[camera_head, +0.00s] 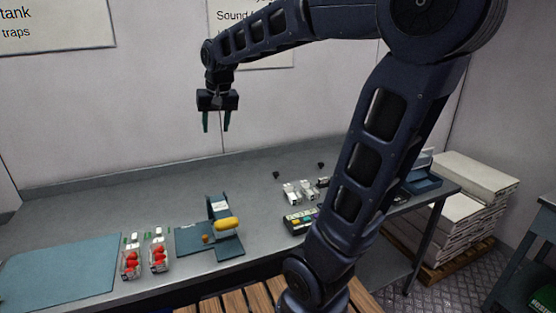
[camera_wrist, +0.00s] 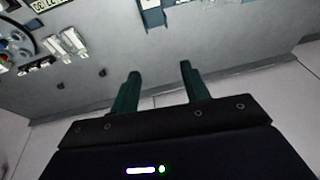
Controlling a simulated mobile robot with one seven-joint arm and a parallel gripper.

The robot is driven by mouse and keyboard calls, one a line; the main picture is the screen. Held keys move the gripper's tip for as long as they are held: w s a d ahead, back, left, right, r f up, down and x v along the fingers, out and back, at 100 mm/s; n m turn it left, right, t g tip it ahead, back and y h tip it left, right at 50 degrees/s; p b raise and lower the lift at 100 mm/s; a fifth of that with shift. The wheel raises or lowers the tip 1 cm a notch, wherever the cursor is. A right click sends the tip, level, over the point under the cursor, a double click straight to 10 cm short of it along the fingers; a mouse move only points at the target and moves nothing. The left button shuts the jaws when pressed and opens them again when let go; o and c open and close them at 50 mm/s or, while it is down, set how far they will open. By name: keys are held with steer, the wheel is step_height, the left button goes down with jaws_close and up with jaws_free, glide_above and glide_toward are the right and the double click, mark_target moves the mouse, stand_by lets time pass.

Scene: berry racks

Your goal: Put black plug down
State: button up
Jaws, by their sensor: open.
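Two small black plugs stand apart on the grey table toward its back edge, one on the left (camera_head: 276,174) and one on the right (camera_head: 320,166). Both also show as small dark spots in the wrist view, one at the left (camera_wrist: 60,86) and one nearer the fingers (camera_wrist: 102,72). I cannot tell which one the task means. My gripper (camera_head: 216,125) hangs high above the back of the table, fingers pointing down. In the wrist view its green fingers (camera_wrist: 159,70) are apart with nothing between them.
White connector blocks (camera_head: 298,191) and a dark box with coloured buttons (camera_head: 300,220) sit in front of the plugs. A blue stand with a yellow piece (camera_head: 227,224), clear boxes of red berries (camera_head: 130,262) and a blue-green mat (camera_head: 60,270) lie leftward. The table's back middle is clear.

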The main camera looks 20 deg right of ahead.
steer(key=s+d+f, duration=0.3)
steer(key=s+d, duration=0.3)
steer(key=s, duration=0.2)
steer(key=s+d+f+t+h, duration=0.1)
steer(key=s+d+f, duration=0.3)
steer(key=s+d, duration=0.3)
steer(key=shift+s+d, duration=0.25)
steer(key=shift+s, duration=0.2)
steer(key=shift+o, duration=0.5)
steer(key=shift+f, duration=0.1)
